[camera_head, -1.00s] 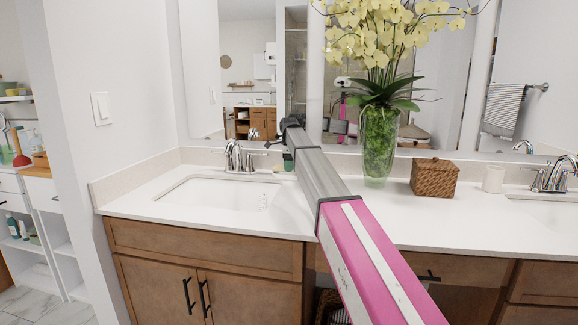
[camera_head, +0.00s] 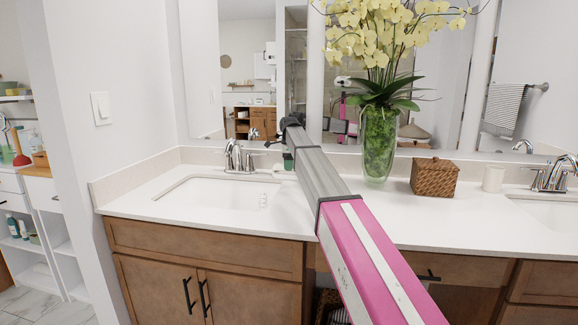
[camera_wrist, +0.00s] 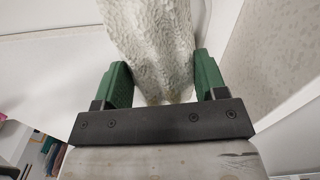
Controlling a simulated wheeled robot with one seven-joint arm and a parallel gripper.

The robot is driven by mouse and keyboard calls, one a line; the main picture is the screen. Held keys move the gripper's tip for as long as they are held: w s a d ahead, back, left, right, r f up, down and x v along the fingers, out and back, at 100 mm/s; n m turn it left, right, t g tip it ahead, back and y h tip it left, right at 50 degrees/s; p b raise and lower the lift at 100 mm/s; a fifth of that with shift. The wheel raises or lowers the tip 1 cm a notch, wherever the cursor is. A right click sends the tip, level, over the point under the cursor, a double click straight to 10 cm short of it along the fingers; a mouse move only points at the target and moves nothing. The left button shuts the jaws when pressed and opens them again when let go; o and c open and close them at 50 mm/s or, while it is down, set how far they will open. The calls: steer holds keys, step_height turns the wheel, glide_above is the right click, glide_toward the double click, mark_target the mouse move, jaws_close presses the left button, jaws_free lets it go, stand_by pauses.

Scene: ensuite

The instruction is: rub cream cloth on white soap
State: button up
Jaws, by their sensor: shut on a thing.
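My gripper (camera_wrist: 160,66) has green fingers on both sides of a pale, bumpy-textured cloth (camera_wrist: 150,40), which I take as the cream cloth. The fingers are shut on it, and it extends up out of the wrist view. In the head view my arm reaches over the counter, and a green finger of my gripper (camera_head: 288,161) shows just right of the left faucet, near the backsplash. I cannot clearly identify the white soap in either view; the counter beneath the gripper is partly hidden.
The left sink (camera_head: 215,192) and its chrome faucet (camera_head: 236,157) lie left of my gripper. A glass vase (camera_head: 378,150) of yellow orchids, a wicker box (camera_head: 434,177) and a white cup (camera_head: 493,178) stand to the right. The mirror rises behind the counter.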

steer(key=shift+r, duration=3.35)
